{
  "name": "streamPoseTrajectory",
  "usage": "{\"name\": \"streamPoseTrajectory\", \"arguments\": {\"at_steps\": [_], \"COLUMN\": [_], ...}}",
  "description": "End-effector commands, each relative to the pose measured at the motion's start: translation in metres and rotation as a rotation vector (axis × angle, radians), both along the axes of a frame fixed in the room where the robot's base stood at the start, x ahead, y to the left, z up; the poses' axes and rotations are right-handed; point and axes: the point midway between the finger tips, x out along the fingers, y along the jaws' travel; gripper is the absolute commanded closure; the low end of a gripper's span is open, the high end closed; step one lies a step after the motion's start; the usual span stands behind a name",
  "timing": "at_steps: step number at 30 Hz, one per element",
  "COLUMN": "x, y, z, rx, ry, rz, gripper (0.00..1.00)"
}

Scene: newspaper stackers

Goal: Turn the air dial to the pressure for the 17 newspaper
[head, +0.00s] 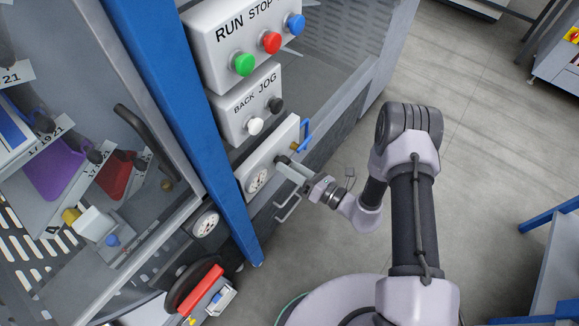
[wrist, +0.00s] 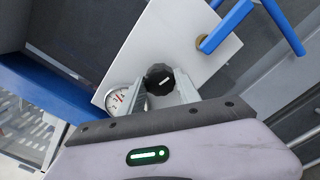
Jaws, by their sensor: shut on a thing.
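The air dial is a black knob (wrist: 159,77) with a white pointer mark, on a pale panel (wrist: 160,40) that also shows in the head view (head: 288,140). My gripper (wrist: 161,85) is shut on the knob, with one finger on each side of it. In the head view my gripper (head: 284,164) reaches the panel from the right and hides most of the knob. A round white gauge (wrist: 120,98) sits left of the knob, partly hidden by my left finger. The gauge (head: 258,180) shows in the head view too; its reading is too small to tell.
A blue lever (wrist: 228,25) is on the panel right of the knob. Above the panel are the BACK JOG box (head: 250,105) and the RUN STOP box (head: 250,38). A second gauge (head: 206,223) is lower left, past a blue post (head: 190,130). Open floor lies right.

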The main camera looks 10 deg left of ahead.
Motion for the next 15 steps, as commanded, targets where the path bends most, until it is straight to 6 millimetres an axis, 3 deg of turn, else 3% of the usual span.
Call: {"name": "streamPoseTrajectory", "arguments": {"at_steps": [15], "x": [-0.0002], "y": [-0.0001], "z": [-0.0002], "rx": [-0.078], "ry": [-0.185], "rz": [0.001], "gripper": [1.00]}}
